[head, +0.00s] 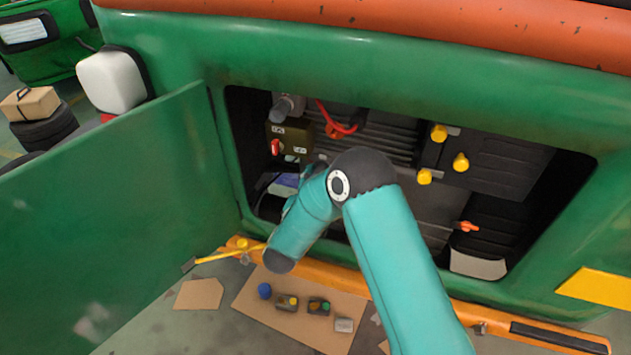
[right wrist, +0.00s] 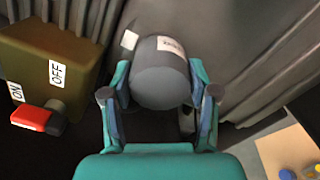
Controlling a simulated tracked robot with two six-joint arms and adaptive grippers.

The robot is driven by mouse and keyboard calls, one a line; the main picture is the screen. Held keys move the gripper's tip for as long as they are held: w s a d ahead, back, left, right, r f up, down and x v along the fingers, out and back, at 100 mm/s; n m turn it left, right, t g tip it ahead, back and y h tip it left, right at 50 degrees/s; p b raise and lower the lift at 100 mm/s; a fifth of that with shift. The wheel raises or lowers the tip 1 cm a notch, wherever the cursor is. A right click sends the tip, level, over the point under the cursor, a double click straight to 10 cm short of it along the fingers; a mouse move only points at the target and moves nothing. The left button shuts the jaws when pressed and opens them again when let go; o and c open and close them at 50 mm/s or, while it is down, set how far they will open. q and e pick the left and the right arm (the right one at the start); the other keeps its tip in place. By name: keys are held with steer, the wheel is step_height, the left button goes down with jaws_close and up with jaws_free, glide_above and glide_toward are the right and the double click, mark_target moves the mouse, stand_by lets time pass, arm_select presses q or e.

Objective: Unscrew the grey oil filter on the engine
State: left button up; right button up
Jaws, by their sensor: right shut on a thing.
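The grey oil filter (right wrist: 160,80), a dark grey cylinder with a white label, is in the middle of the right wrist view. My right gripper (right wrist: 159,66) is shut on it, with one finger against each side. In the head view my teal right arm reaches into the engine bay, and its bent links hide both the filter and the right gripper. My left gripper is in neither view. The engine (head: 385,150) shows ribbed grey panels in the open bay.
A brown switch box (right wrist: 50,60) with ON and OFF labels and a red switch (right wrist: 32,118) stands close to the left of the filter. A green door (head: 120,190) stands open at left. Small parts lie on a cardboard sheet (head: 280,325) below the bay.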

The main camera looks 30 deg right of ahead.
steer(key=shift+d+n+p, duration=0.1)
steer(key=shift+n+p, duration=0.95)
steer(key=shift+n, duration=0.85)
steer(key=o, duration=1.4)
steer(key=shift+w+d+f, duration=0.1)
steer(key=shift+w+f, duration=0.05)
steer(key=shift+w, duration=0.05)
steer(key=shift+c, duration=0.2)
steer(key=shift+s, duration=0.1)
steer(key=shift+c, duration=0.7)
